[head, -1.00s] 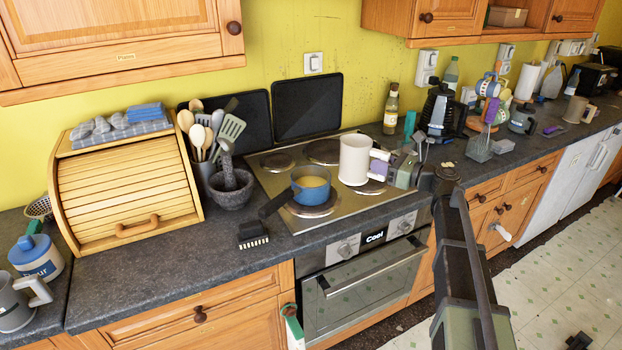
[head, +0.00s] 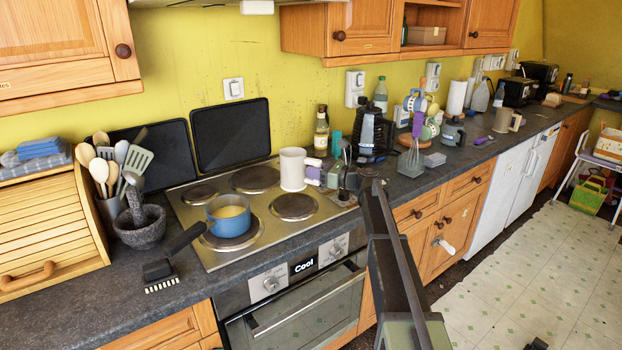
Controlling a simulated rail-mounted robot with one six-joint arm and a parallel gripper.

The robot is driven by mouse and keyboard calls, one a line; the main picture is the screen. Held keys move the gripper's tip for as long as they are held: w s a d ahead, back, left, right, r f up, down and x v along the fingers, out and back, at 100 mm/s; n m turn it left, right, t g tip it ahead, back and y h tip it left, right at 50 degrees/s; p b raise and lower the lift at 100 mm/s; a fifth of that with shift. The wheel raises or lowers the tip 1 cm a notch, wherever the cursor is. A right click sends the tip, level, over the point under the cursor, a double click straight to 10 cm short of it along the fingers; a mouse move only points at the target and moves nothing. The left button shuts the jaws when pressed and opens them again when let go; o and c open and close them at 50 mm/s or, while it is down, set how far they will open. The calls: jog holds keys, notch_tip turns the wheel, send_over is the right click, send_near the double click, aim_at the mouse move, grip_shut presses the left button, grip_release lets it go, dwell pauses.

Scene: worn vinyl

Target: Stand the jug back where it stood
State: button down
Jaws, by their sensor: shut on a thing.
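The cream-white jug (head: 292,168) is upright at the right rear of the hob, with its handle to the right. My gripper (head: 314,174) is shut on the jug at its handle side; the fingers partly cover the handle. The jug's base appears at the hob's back right edge, right of the rear hotplate (head: 255,180) and behind the front right hotplate (head: 294,207). I cannot tell whether the base touches the surface or is a little above it.
A blue pan (head: 229,216) stands on the front left hotplate, its dark handle pointing forward-left. A bottle (head: 321,133) stands behind the jug. A brush (head: 160,278) lies at the front.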

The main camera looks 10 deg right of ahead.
aim_at(304, 184)
jog(key=shift+s+a+r, duration=0.1)
jog(key=shift+s+a, duration=0.1)
notch_tip(304, 184, down, 6)
jog(key=b, duration=0.6)
jog(key=shift+f+b, duration=0.6)
dwell(1.3)
jog(key=c, duration=0.8)
grip_release()
jog(key=shift+d, duration=0.1)
jog(key=shift+v, duration=3.95)
